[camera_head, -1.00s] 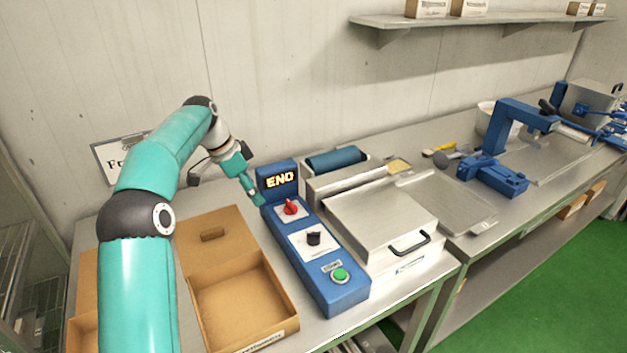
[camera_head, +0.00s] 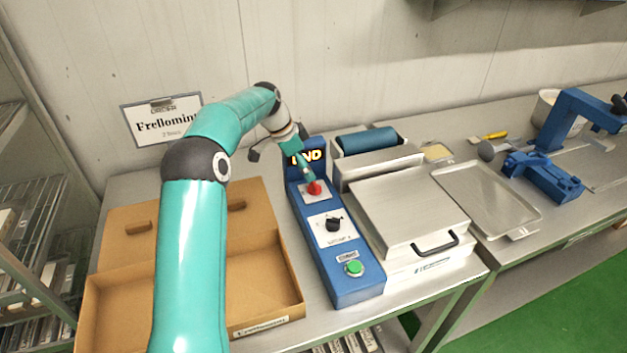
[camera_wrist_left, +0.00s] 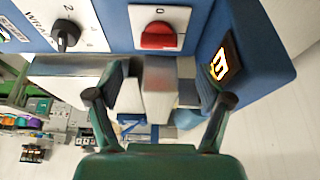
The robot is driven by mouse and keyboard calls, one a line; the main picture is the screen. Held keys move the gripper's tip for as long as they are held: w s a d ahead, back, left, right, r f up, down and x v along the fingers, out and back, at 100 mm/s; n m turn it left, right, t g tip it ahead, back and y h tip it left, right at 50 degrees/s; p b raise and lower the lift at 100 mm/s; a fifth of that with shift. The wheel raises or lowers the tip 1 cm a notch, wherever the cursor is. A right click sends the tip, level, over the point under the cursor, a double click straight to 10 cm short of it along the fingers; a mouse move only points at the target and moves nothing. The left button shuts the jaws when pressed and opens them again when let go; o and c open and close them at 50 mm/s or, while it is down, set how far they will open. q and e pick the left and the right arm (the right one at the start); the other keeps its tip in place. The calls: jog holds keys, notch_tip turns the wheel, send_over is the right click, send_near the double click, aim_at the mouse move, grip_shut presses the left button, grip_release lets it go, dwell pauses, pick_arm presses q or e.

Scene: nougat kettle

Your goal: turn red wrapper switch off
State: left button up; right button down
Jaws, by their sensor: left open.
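The red switch (camera_head: 314,188) sits on a white plate at the upper part of the blue control panel (camera_head: 355,291). In the left wrist view the red switch (camera_wrist_left: 159,36) is just beyond the fingers, its plate marked with a 0 above it. My left gripper (camera_head: 308,176) is right at the switch, partly in front of the lit display (camera_head: 315,158). In the left wrist view its fingers (camera_wrist_left: 158,90) are apart, with nothing seen held between them. I cannot tell whether a fingertip touches the switch. My right gripper is not in view.
A black knob (camera_head: 333,224) and a green button (camera_head: 353,268) are lower on the panel. An open cardboard box (camera_head: 290,275) stands left of it. A steel machine with a lid (camera_head: 408,208) stands close on the right. A metal tray (camera_head: 487,198) lies farther right.

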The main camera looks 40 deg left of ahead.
aim_at(314, 183)
pick_arm(q)
jog(key=p+x, duration=0.1)
jog(key=x, duration=0.6)
jog(key=shift+d, duration=0.1)
jog(key=c, duration=1.2)
jog(key=shift+o, duration=0.2)
